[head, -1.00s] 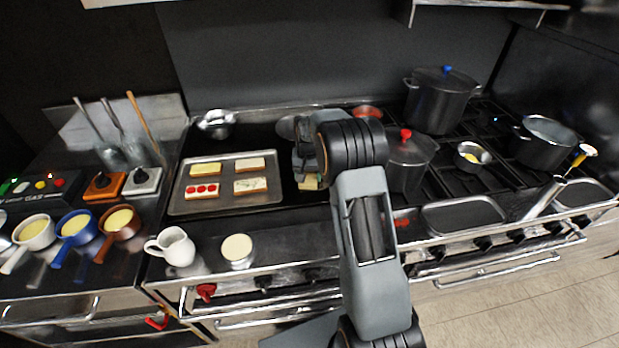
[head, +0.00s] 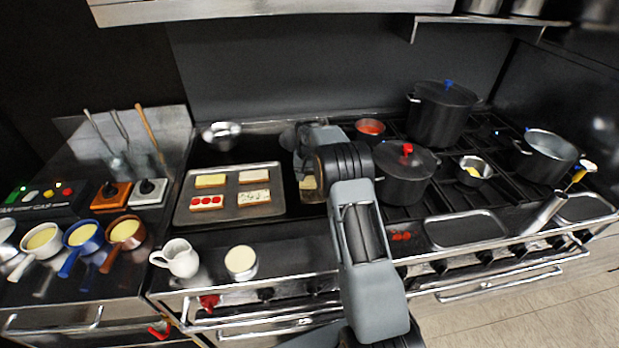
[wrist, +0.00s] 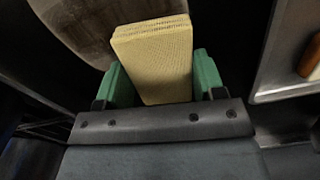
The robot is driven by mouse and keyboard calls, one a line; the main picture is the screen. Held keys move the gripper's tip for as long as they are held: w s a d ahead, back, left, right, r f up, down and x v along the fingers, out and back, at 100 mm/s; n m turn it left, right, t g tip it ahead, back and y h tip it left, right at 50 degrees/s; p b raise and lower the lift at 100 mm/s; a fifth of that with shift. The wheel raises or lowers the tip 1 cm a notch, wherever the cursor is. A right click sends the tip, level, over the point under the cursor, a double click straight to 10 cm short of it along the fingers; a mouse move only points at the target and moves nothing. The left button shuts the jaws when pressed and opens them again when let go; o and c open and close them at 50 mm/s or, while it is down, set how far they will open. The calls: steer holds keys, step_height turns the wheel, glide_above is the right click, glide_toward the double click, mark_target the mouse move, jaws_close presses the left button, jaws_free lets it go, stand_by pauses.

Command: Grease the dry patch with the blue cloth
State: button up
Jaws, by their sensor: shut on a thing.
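My gripper (wrist: 162,78) is shut on a folded pale-yellow cloth (wrist: 155,58), held between its green fingers. A yellowish end of this cloth shows in the head view (head: 308,183), beside my arm, just right of the baking tray. No blue cloth shows in either view. A grey-brown rounded patch (wrist: 78,28) lies beyond the cloth in the wrist view, and a greyish patch (head: 288,139) shows behind my arm in the head view; it may be the dry patch. Whether the cloth touches the surface I cannot tell.
The baking tray (head: 281,207) with bread slices lies left of my gripper. A steel bowl (head: 221,134) stands behind it. A red-knobbed pot (head: 404,180) and a small red-filled pan (head: 370,130) are close on the right. A white jug (head: 181,260) stands in front.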

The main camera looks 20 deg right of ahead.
mark_target(308, 176)
stand_by(0.4)
steer(key=shift+r+p, duration=1.8)
steer(key=shift+r, duration=1.2)
steer(key=shift+r+p, duration=0.95)
steer(key=shift+r, duration=0.55)
